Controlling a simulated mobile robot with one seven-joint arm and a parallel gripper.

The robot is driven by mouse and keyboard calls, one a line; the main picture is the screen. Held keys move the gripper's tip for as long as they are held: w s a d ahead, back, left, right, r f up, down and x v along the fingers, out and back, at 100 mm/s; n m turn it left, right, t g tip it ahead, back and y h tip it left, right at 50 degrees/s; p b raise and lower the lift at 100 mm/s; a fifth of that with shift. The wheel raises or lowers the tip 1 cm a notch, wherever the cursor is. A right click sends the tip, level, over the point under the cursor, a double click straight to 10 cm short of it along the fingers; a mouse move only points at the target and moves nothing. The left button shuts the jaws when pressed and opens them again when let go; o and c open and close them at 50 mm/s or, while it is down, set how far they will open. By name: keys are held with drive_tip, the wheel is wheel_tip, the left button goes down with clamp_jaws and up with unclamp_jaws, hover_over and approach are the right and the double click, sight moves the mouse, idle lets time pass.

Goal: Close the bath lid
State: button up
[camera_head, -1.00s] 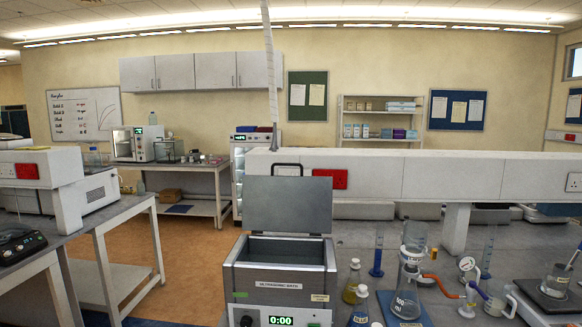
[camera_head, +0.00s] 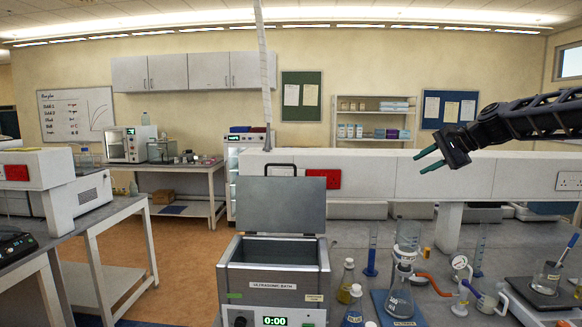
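The ultrasonic bath (camera_head: 272,284) stands on the bench at the bottom middle of the head view, with a lit display reading 0:00. Its grey lid (camera_head: 281,205) stands upright at the back, with a dark handle loop (camera_head: 280,166) at its top edge. The tank opening shows below the lid. My gripper (camera_head: 430,160) is at the upper right, high above the bench and well apart from the lid. Its two green-tipped fingers are spread and point left, with nothing between them.
Right of the bath stand small bottles (camera_head: 346,281), a flask on a blue mat (camera_head: 399,296), a blue-based cylinder (camera_head: 371,250) and a hotplate with a beaker (camera_head: 545,279). A white raised ledge (camera_head: 380,176) with a red socket (camera_head: 322,180) runs behind the bath.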

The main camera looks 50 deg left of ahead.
drive_tip(key=s+a+g+y, duration=0.1)
drive_tip(key=s+a, duration=0.2)
drive_tip(key=a, duration=0.4)
drive_tip(key=s+a+g, duration=0.1)
drive_tip(key=s+a, duration=0.2)
drive_tip(key=a, duration=0.4)
drive_tip(key=m+g+y, duration=0.1)
drive_tip(key=m+g, duration=0.1)
drive_tip(key=g, duration=0.2)
approach(288, 165)
drive_tip(key=x, duration=1.1)
drive_tip(key=shift+a, duration=0.25)
clamp_jaws()
